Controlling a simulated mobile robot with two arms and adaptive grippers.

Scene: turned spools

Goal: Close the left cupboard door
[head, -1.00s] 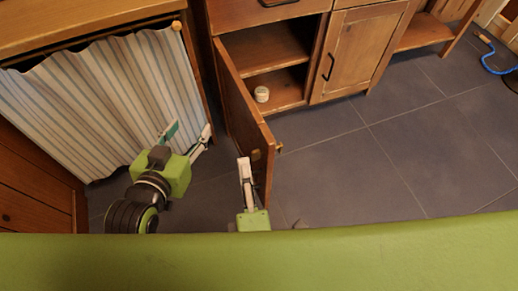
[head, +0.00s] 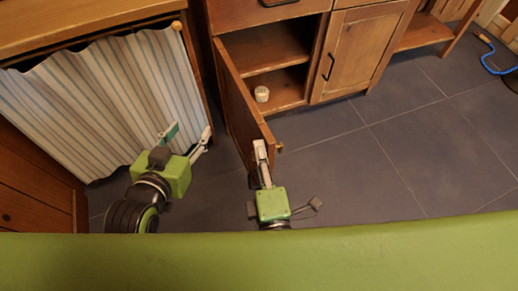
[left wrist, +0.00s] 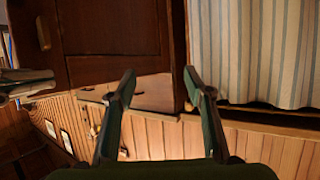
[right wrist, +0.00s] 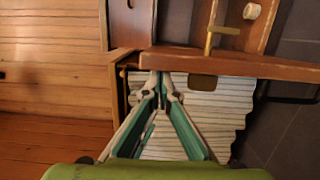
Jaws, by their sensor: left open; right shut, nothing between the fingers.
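The left cupboard door (head: 238,98) is wooden and stands wide open, swung out from the cupboard towards me. My left gripper (head: 190,132) is open and empty, left of the door, before the striped curtain.
The right cupboard door (head: 348,55) is shut. The striped curtain (head: 100,95) hangs at the left. The grey tiled floor (head: 400,150) is clear to the right; a blue cord (head: 490,65) lies far right.

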